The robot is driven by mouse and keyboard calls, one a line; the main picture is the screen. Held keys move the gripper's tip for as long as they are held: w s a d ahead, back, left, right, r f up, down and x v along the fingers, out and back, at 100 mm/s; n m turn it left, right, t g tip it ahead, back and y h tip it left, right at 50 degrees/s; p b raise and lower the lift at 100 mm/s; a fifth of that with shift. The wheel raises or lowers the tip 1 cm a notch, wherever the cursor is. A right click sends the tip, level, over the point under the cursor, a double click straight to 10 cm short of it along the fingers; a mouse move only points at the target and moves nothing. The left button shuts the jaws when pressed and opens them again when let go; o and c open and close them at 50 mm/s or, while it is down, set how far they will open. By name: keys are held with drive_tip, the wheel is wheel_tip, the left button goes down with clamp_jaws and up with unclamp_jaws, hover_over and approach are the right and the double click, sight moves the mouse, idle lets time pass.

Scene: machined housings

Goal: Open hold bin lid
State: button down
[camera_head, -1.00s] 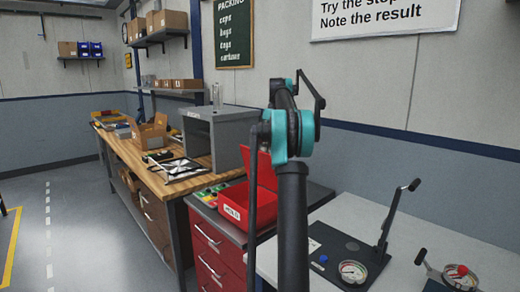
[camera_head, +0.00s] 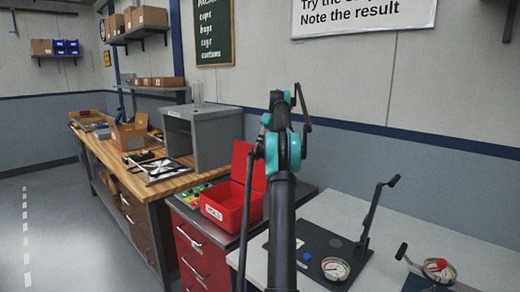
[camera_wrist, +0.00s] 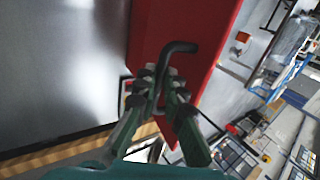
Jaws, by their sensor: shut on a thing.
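The red hold bin (camera_head: 222,207) stands on the red drawer cabinet, with a white label on its front. Its red lid (camera_head: 241,163) stands up, raised open at the back of the bin. In the wrist view the lid (camera_wrist: 200,35) fills the upper middle, with a bent black handle (camera_wrist: 181,47) on it. My gripper (camera_wrist: 160,88) is shut on this handle. In the head view my arm covers the right side of the bin, and the gripper's fingers are hard to make out.
A grey box (camera_head: 210,137) stands on the wooden bench behind the bin. Green and red buttons (camera_head: 190,192) are left of the bin. A black plate with a gauge (camera_head: 335,269) and upright lever (camera_head: 372,215) sits on the pale table at right.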

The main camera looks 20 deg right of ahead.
drive_tip(key=shift+w+a, duration=0.2)
drive_tip(key=c, duration=1.7)
unclamp_jaws()
drive_tip(key=shift+w+a, duration=0.1)
drive_tip(key=shift+w, duration=0.05)
drive_tip(key=shift+o, duration=0.5)
drive_tip(key=shift+s, duration=0.2)
